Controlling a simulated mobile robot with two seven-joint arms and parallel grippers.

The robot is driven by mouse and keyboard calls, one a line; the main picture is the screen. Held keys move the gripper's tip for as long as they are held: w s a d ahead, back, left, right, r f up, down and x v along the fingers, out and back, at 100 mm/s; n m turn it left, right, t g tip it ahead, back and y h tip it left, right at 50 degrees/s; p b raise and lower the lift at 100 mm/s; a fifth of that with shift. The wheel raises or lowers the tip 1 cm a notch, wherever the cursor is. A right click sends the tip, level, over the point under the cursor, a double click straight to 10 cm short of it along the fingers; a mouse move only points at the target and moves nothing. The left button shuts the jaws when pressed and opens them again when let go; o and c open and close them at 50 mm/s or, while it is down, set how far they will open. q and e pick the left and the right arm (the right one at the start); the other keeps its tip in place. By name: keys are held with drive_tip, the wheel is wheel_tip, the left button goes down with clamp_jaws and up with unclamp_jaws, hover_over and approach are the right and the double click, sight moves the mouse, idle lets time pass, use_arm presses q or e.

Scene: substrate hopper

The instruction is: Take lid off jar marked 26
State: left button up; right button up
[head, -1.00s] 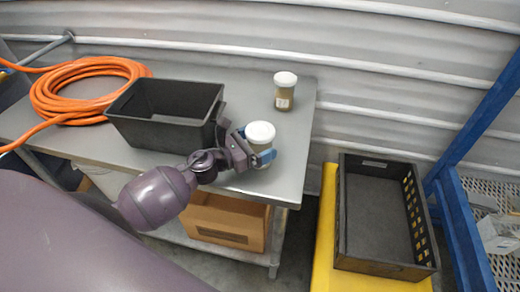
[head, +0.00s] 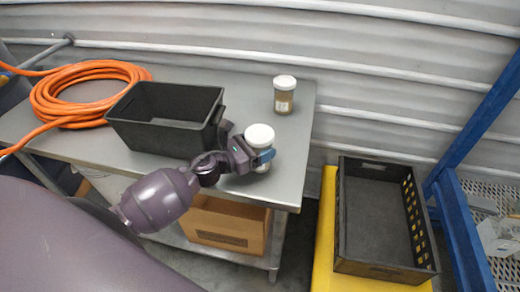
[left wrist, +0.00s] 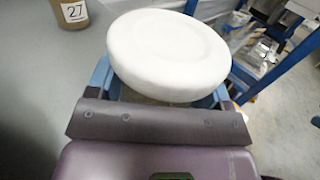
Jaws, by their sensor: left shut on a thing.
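My left gripper (head: 264,158) is shut around the body of a jar with a round white lid (head: 259,135) near the table's right front edge. The blue fingers (left wrist: 222,95) sit just below the lid. The lid (left wrist: 168,52) is on the jar and fills the upper middle of the left wrist view. This jar's label is hidden. A second white-lidded jar (head: 284,98) with brown contents stands upright farther back on the table. In the left wrist view, a jar with a label reading 27 (left wrist: 72,14) shows at the top left. My right gripper is not in view.
A black bin (head: 165,130) stands left of the held jar on the grey table (head: 250,92). An orange hose (head: 75,90) lies coiled at the left. A black crate (head: 385,215) rests on a yellow surface at the right. Table room is clear between the jars.

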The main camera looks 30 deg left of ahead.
use_arm(q)
wheel_tip(320, 180, up, 9)
drive_tip(key=p, duration=0.3)
drive_tip(key=shift+f, duration=0.2)
wheel_tip(320, 180, up, 12)
drive_tip(key=p, duration=0.1)
drive_tip(key=shift+f, duration=0.25)
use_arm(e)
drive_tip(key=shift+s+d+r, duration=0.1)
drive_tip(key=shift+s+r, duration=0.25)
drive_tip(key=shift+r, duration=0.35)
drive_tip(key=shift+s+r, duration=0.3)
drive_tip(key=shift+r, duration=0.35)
use_arm(q)
drive_tip(key=o, duration=0.4)
drive_tip(key=c, duration=0.6)
drive_tip(key=s+d+f+n+t+y+b, duration=0.1)
drive_tip(key=s+d+f+n+y, duration=0.1)
drive_tip(key=s+f+n+y, duration=0.1)
drive_tip(key=s+d+f+n+t+y+b, duration=0.1)
drive_tip(key=s+d+f+n+y, duration=0.2)
drive_tip(key=f+y, duration=0.3)
wheel_tip(320, 180, down, 2)
drive_tip(key=shift+f, duration=0.25)
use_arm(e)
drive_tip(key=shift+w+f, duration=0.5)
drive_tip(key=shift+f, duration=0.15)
